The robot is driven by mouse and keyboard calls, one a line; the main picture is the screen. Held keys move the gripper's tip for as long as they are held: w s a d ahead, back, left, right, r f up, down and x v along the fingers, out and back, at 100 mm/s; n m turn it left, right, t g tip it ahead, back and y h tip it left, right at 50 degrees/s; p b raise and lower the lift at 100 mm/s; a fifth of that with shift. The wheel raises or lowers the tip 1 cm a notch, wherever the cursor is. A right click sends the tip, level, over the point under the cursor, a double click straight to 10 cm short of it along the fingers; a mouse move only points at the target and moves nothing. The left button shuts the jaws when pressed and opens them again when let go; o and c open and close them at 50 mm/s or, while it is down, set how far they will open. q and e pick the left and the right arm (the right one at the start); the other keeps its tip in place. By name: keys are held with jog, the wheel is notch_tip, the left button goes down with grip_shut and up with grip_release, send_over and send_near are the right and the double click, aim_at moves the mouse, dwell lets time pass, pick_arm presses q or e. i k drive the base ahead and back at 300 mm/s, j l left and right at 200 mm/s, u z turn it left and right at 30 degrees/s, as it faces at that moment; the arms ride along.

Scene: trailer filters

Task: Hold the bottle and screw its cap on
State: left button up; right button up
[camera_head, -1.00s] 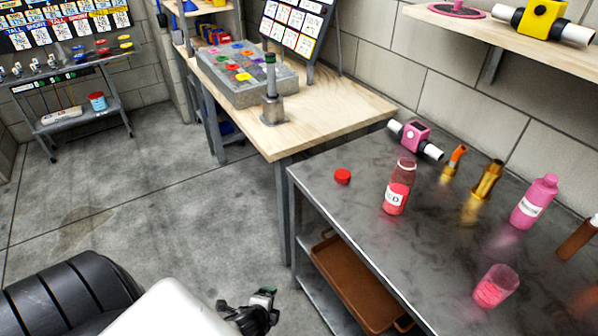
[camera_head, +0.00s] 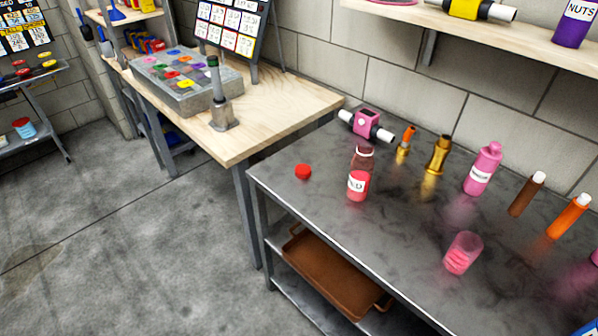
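A clear bottle with red contents and a white label (camera_head: 359,175) stands upright on the metal table. Its top is open, with no cap on it. A red cap (camera_head: 303,172) lies on the table to the left of the bottle, apart from it. Neither of my grippers shows in the head view now.
The metal table (camera_head: 330,212) also holds a pink cup (camera_head: 462,253), a pink bottle (camera_head: 483,168), brass pieces (camera_head: 439,155), a brown bottle (camera_head: 526,194) and an orange one (camera_head: 568,216). A wooden table (camera_head: 270,110) adjoins at the back left. Floor is clear at left.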

aim_at(363, 163)
jog(key=i+j, duration=0.15)
jog(key=j, duration=0.15)
jog(key=i+j+z, duration=0.15)
jog(key=j, duration=0.2)
jog(key=i+j, duration=0.2)
jog(key=j, duration=0.15)
jog(key=i+j+z, duration=0.1)
jog(key=j, duration=0.2)
jog(key=i+j, duration=0.15)
jog(key=j, duration=0.2)
jog(key=i+j+z, duration=0.15)
jog(key=j, duration=0.2)
jog(key=i+j, duration=0.1)
jog(key=j, duration=0.25)
